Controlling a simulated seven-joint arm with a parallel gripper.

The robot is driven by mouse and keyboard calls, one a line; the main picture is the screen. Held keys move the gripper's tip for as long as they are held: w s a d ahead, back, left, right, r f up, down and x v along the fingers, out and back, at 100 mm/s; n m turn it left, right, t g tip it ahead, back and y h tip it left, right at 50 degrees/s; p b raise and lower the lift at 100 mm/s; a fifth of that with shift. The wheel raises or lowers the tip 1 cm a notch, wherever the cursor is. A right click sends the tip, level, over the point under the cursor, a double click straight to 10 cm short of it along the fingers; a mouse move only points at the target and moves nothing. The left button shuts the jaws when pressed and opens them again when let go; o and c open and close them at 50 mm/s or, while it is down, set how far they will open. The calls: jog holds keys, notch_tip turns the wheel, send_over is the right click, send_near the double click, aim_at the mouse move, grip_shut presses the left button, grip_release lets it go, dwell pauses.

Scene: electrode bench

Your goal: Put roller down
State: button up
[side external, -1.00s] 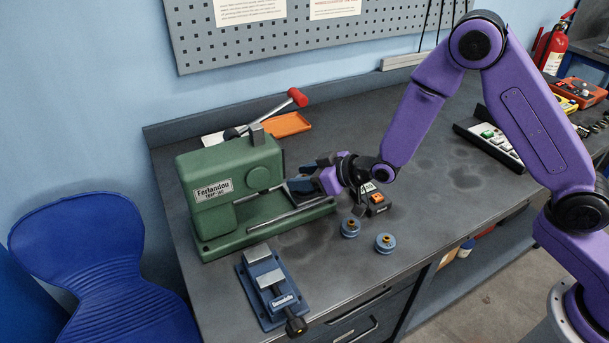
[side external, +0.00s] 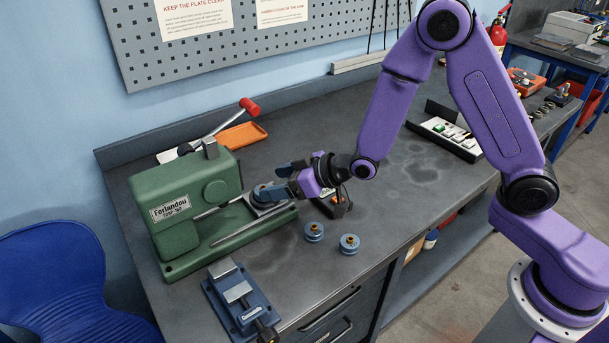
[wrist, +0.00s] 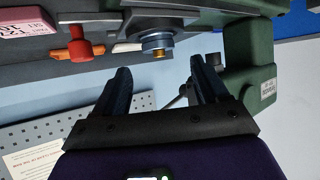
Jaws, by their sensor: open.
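A blue roller with a brass-coloured centre (wrist: 158,42) sits on the grey seat of the green press (side external: 190,200). In the side view this roller (side external: 263,193) is just left of my fingers. My gripper (wrist: 160,68) is open and empty. In the wrist view its two dark fingers lie either side of the roller's line, with the roller just beyond the tips and a gap between. In the side view my gripper (side external: 276,181) is low beside the press. The roller's far side is hidden.
Two similar blue rollers (side external: 314,232) stand on the bench in front. A small black box with an orange part (side external: 337,205) is under my wrist. A blue vise (side external: 240,296) is at the front left. An orange tray (side external: 242,137) lies behind the press.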

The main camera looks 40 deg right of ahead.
jog(key=v, duration=0.7)
jog(key=shift+s+d, duration=0.15)
jog(key=shift+s, duration=0.1)
jog(key=s+d+r+n+g+h, duration=0.1)
jog(key=s+d+n+g+h, duration=0.1)
jog(key=s, duration=0.7)
jog(key=s+d+r+n+g+h, duration=0.2)
jog(key=s+d+g, duration=0.2)
jog(key=s, duration=0.6)
jog(key=s+d+r+n+g+h, duration=0.2)
jog(key=s+d+g, duration=0.2)
jog(key=s+d, duration=0.3)
jog(key=s, duration=0.2)
jog(key=shift+s, duration=0.35)
